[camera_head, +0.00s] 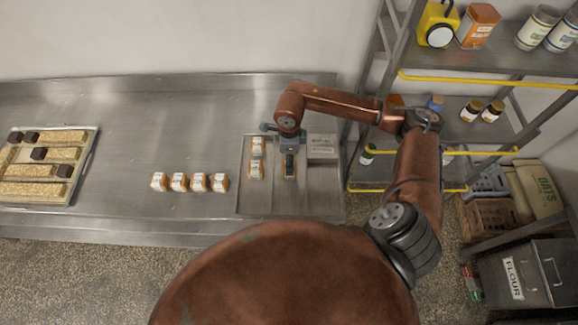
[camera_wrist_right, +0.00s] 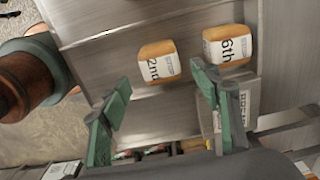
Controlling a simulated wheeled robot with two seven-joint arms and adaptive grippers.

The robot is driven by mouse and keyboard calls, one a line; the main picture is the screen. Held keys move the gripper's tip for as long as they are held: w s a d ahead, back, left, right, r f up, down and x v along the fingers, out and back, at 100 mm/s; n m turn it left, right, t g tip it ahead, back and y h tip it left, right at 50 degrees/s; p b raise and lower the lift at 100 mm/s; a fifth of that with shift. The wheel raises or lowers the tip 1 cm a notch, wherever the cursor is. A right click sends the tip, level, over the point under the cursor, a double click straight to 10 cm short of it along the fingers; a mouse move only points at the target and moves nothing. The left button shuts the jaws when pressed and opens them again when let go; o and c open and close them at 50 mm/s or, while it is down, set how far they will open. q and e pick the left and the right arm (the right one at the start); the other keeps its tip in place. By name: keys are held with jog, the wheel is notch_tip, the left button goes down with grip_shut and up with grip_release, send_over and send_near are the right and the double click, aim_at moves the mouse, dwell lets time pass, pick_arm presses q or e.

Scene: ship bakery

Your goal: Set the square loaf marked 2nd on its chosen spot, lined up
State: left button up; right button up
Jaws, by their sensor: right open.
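The loaf marked 2nd (camera_wrist_right: 160,62) lies label up on the metal tray, just beyond and between the fingertips of my right gripper (camera_wrist_right: 160,85). That gripper is open and empty, with clear gaps to the loaf. A loaf marked 6th (camera_wrist_right: 230,45) lies to the right of it, near the right finger. In the head view my right gripper (camera_head: 290,158) hangs over the right part of the tray (camera_head: 272,205), and the 2nd loaf (camera_head: 290,174) seems to be the one partly covered below it. My left gripper is out of view.
Several loaves (camera_head: 179,182) form a row on the steel counter (camera_head: 120,140) left of the tray. A pastry tray (camera_head: 85,165) is far left; shelves (camera_head: 470,65) stand right.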

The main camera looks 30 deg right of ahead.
jog(key=shift+r, duration=2.65)
